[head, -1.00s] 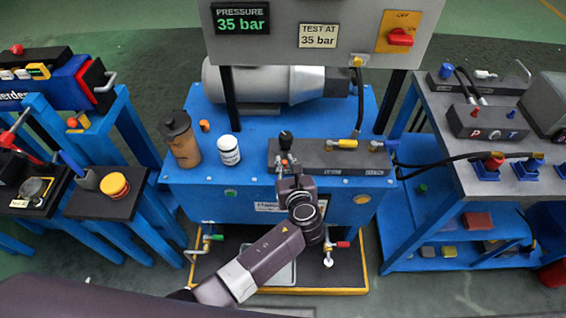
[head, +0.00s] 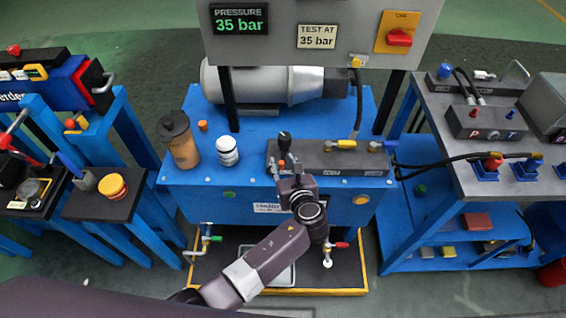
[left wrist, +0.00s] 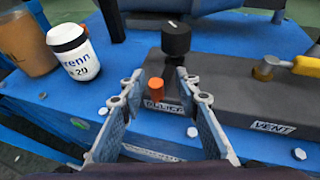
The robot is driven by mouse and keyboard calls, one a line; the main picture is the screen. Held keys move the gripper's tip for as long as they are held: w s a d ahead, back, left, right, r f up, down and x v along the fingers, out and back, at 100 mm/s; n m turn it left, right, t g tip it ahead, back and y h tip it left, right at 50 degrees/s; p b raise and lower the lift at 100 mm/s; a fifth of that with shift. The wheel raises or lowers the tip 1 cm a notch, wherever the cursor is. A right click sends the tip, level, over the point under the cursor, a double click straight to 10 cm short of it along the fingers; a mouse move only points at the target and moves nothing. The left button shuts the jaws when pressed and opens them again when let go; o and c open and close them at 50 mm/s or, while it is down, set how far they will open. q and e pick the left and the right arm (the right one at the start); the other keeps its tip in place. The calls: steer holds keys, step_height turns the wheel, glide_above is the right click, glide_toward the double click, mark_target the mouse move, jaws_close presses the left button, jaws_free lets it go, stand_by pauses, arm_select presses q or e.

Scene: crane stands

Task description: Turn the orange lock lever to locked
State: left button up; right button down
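The orange lock lever (left wrist: 156,86) shows in the left wrist view as a small upright orange piece in front of a black knob (left wrist: 176,38), on a dark block with a label that seems to read RELIEF. In the head view the black knob (head: 284,136) stands on the dark valve block (head: 335,160), and a bit of the orange lever (head: 281,163) shows below it. My left gripper (left wrist: 159,76) is open, with its two fingers apart on either side of the orange lever and nothing held. I cannot tell whether a finger touches it. My right gripper is not in view.
A white jar (head: 228,151) and a brown bottle (head: 180,140) stand left of the block. A yellow-handled VENT valve (head: 342,145) sits to the right. The panel (head: 365,35) above shows 35 bar, and a black hose (head: 359,98) hangs from it.

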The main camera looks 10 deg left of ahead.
arm_select(q)
steer(key=shift+d, duration=0.1)
steer(key=shift+s+d+r, duration=0.1)
steer(key=shift+s+d, duration=0.05)
steer(key=shift+s, duration=0.1)
steer(key=v, duration=1.1)
steer(key=shift+s, duration=0.2)
steer(key=shift+r, duration=0.1)
